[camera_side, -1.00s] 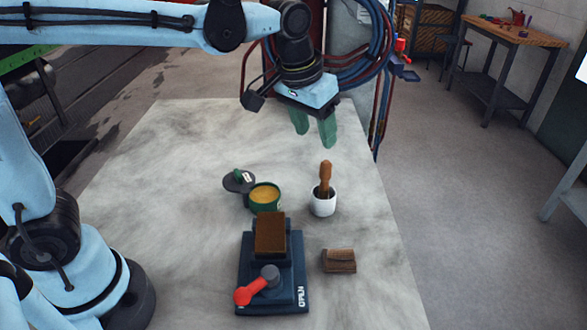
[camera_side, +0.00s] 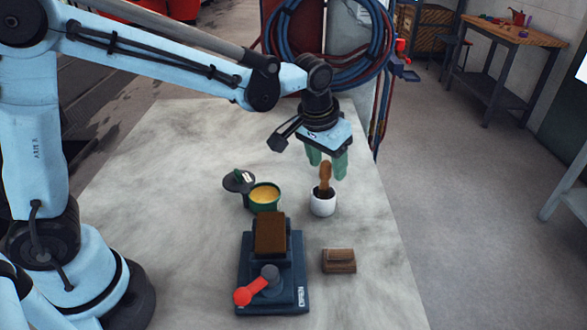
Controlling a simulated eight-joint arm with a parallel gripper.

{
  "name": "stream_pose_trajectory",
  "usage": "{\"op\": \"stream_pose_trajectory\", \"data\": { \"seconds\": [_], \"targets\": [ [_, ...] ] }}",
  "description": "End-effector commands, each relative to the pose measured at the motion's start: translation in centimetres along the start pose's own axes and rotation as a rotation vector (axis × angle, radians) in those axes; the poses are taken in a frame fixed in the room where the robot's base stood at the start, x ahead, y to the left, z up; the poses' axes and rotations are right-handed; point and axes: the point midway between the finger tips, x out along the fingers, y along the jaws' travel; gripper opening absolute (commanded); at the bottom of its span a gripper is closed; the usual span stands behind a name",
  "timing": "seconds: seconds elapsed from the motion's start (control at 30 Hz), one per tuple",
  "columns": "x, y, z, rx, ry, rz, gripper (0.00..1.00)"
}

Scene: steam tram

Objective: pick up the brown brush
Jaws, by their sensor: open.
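A brush with a brown wooden handle (camera_side: 325,176) stands upright in a small white cup (camera_side: 323,205); its lower end is hidden inside the cup. My gripper (camera_side: 327,168) points down with its green fingers open and empty. In the picture the fingers lie around the top of the handle, the right finger just to the right of it and the left finger to its upper left. The fingers look to be behind the handle; I cannot tell whether they touch it.
A green tin (camera_side: 263,197) with yellow contents stands left of the cup, its dark lid (camera_side: 238,181) beside it. A dark blue device (camera_side: 289,296) with a red-knobbed lever stands in front. A brown block (camera_side: 339,261) lies to its right. The pale table is clear at left.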

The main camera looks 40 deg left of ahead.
Motion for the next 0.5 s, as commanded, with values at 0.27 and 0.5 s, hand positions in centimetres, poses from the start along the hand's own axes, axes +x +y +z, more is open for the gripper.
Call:
{"op": "stream_pose_trajectory", "data": {
  "seconds": [0.27,0.5],
  "targets": [
    [3.3,-0.2,0.3,-0.001,0.000,0.000,0.56],
    [3.7,-0.2,0.4,0.000,0.000,0.000,0.56]
  ]
}}
